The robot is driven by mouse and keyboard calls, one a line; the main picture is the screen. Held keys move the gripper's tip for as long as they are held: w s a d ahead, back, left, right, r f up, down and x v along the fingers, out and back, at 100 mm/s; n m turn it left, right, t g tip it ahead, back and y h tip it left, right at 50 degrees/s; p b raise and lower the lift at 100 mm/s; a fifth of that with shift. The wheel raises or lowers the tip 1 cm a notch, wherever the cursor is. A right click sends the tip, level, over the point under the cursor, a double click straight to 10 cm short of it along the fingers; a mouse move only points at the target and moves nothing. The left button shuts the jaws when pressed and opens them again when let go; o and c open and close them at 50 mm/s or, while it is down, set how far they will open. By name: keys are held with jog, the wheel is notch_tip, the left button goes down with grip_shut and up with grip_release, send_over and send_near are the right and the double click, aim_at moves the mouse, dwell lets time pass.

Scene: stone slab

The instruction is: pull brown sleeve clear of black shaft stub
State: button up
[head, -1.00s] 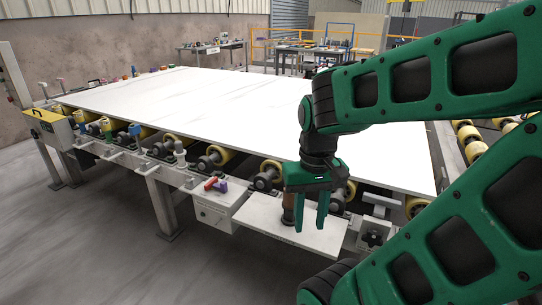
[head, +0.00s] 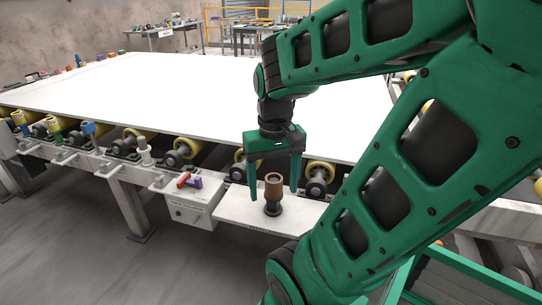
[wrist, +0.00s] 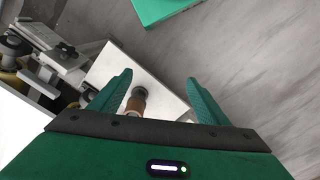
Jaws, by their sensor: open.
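The brown sleeve (head: 274,184) stands upright on the black shaft stub (head: 273,208), which rests on a pale plate (head: 230,212) at the slab's near side. Most of the stub is hidden inside the sleeve; its dark flared foot shows below. My gripper (head: 274,200) points down and is open, one finger on each side of the sleeve in the head view, touching neither visibly. In the wrist view the sleeve (wrist: 135,105) shows between the fingers (wrist: 159,80), closer to the left one. Its near end is partly covered by my gripper's body.
The white slab (head: 190,95) lies on yellow-and-black rollers behind the plate. A grey box (head: 190,206) with red and purple items on top stands left of the plate. A green open-topped container (head: 455,268) is at lower right. Bare floor lies at front left.

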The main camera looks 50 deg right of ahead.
jog(key=w+d+m, duration=0.1)
jog(key=w+d, duration=0.6)
send_near(273, 180)
jog(key=shift+m, duration=0.4)
notch_tip(273, 180, down, 11)
jog(key=shift+s+r, duration=0.1)
jog(key=shift+r, duration=0.05)
jog(key=shift+c, duration=0.7)
jog(key=c, duration=1.1)
